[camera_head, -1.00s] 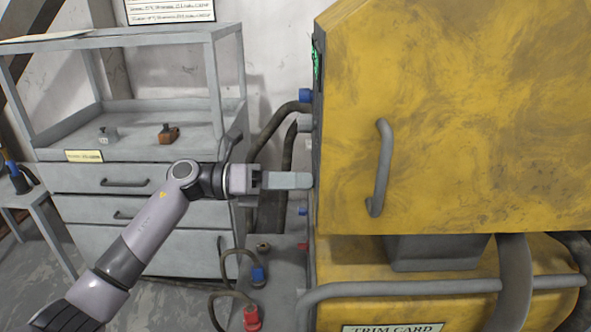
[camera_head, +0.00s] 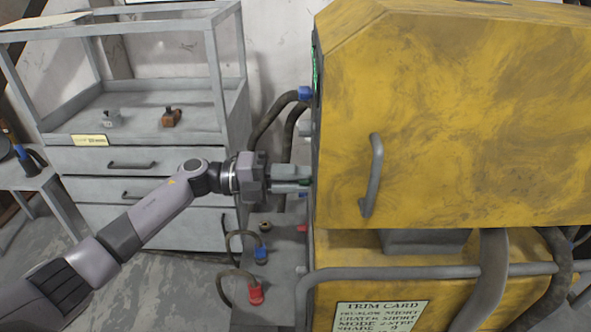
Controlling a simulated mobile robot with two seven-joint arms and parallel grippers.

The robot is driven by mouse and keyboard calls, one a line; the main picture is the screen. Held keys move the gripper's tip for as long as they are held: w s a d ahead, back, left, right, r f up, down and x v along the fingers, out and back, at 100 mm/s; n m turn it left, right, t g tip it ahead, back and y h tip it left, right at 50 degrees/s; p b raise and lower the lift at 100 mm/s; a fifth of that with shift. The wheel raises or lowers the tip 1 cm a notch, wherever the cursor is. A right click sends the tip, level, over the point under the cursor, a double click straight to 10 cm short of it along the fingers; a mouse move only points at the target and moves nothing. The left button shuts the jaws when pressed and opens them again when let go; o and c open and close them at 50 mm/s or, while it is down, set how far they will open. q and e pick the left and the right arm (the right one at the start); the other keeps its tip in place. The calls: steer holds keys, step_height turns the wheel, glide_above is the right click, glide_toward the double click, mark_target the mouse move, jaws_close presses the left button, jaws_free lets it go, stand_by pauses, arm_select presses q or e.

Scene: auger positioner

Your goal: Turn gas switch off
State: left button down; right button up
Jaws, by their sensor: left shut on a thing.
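My left gripper (camera_head: 306,181) reaches in from the left, its fingers at the left side of the yellow machine (camera_head: 470,110). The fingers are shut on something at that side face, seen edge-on. I take it to be the gas switch, but only a small dark green bit shows by the fingers, and its position cannot be told. My right gripper is not in view.
A grey drawer cabinet (camera_head: 150,128) with small items on top stands left. Blue (camera_head: 261,255) and red (camera_head: 255,293) hose connectors sit low beside the machine. A grey handle (camera_head: 372,175) and a grey rail (camera_head: 420,271) stick out from its front.

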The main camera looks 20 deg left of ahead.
arm_select(q)
steer(key=shift+n, duration=0.6)
steer(key=c, duration=1)
jaws_free()
steer(key=shift+a, duration=0.15)
steer(key=b+v, duration=0.1)
steer(key=v, duration=0.6)
